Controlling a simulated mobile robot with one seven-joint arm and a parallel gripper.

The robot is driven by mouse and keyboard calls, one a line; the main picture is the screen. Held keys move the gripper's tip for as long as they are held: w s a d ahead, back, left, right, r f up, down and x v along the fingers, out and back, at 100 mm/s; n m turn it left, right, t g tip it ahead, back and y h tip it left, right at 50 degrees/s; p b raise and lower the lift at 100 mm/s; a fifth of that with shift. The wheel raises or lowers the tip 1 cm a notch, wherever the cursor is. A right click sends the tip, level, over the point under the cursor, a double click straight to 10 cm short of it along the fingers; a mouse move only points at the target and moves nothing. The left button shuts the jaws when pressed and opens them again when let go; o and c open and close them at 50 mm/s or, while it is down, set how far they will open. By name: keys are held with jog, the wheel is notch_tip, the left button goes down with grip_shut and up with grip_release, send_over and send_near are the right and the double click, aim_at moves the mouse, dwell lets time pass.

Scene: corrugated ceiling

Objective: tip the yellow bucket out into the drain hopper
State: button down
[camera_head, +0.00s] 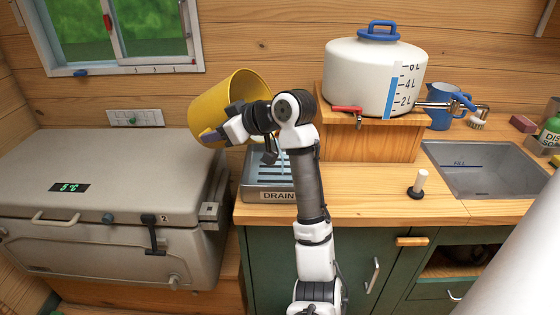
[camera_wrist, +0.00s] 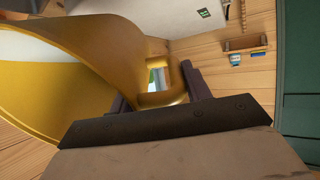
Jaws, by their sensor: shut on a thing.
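The yellow bucket (camera_head: 215,97) is held up in the air, tipped far over with its mouth toward the right. My gripper (camera_head: 223,127) is shut on its handle, which shows between the fingers in the wrist view (camera_wrist: 162,92). The drain hopper (camera_head: 268,196), a grey box with a slotted top and the label DRAIN, sits on the left end of the counter, below and right of the bucket. My wrist hides part of the bucket's mouth and of the hopper. A pale bluish streak shows above the slots; I cannot tell for sure that it is water.
A grey cooler (camera_head: 95,185) stands left of the counter. A white tank (camera_head: 372,75) with a red tap (camera_head: 347,109) stands on a wooden block right of my arm. A blue jug (camera_head: 447,110), a sink (camera_head: 485,170) and a black-based white peg (camera_head: 419,183) are farther right.

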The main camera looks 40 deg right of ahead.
jog(key=shift+s+d+f+t+y+b, duration=0.2)
jog(key=shift+t+b, duration=0.25)
jog(key=shift+b, duration=0.3)
jog(key=shift+s+d+r+t+y+b, duration=0.1)
jog(key=shift+s+t+y+b, duration=0.3)
jog(key=shift+b, duration=0.3)
dwell(1.6)
jog(key=shift+s+d+f+t+y+b, duration=0.25)
jog(key=shift+s+t+b, duration=0.2)
jog(key=shift+b, duration=0.25)
jog(key=shift+s+d+f+t+y+b, duration=0.1)
jog(key=shift+s+d+t+b, duration=0.25)
jog(key=shift+b, duration=0.35)
dwell(1.1)
